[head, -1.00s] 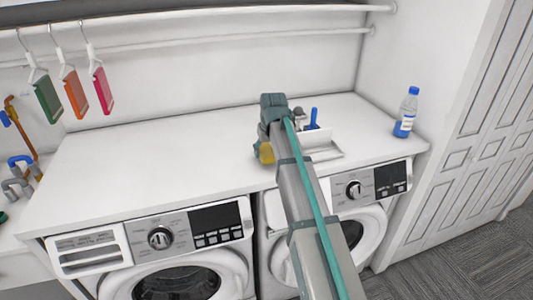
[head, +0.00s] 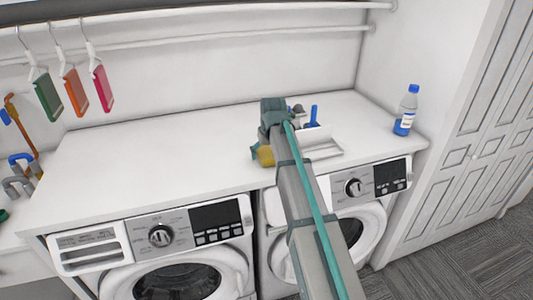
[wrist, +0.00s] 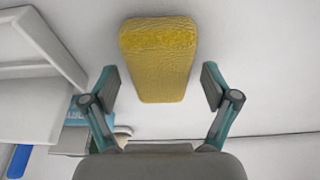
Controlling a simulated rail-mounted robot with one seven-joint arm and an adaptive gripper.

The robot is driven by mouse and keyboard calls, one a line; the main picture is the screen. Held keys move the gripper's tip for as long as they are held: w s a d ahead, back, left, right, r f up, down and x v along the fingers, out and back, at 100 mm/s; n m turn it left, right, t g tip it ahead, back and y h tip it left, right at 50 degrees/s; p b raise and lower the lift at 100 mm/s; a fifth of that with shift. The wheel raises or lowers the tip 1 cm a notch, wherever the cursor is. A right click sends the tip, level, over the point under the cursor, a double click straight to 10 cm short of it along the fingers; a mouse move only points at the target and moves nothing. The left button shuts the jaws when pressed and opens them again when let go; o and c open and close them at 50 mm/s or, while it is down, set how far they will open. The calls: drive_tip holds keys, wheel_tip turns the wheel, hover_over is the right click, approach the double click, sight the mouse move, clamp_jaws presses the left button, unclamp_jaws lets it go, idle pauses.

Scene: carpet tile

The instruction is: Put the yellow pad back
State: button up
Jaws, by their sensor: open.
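My gripper (wrist: 160,86) is open, one finger on either side of the pad's near end, with a gap on both sides. No contact shows. In the head view my gripper (head: 258,150) is mostly hidden by my own wrist.
A white tray (head: 325,151) stands just right of the pad; a blue-handled item (head: 313,115) is behind it. A bottle with a blue cap (head: 407,110) stands at the counter's right end. Hangers with coloured pieces (head: 75,90) hang at left. The left counter (head: 150,160) is clear.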

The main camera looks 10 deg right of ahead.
drive_tip(key=shift+r, duration=0.15)
drive_tip(key=b+v, duration=0.2)
drive_tip(key=v, duration=1)
drive_tip(key=shift+b, duration=0.3)
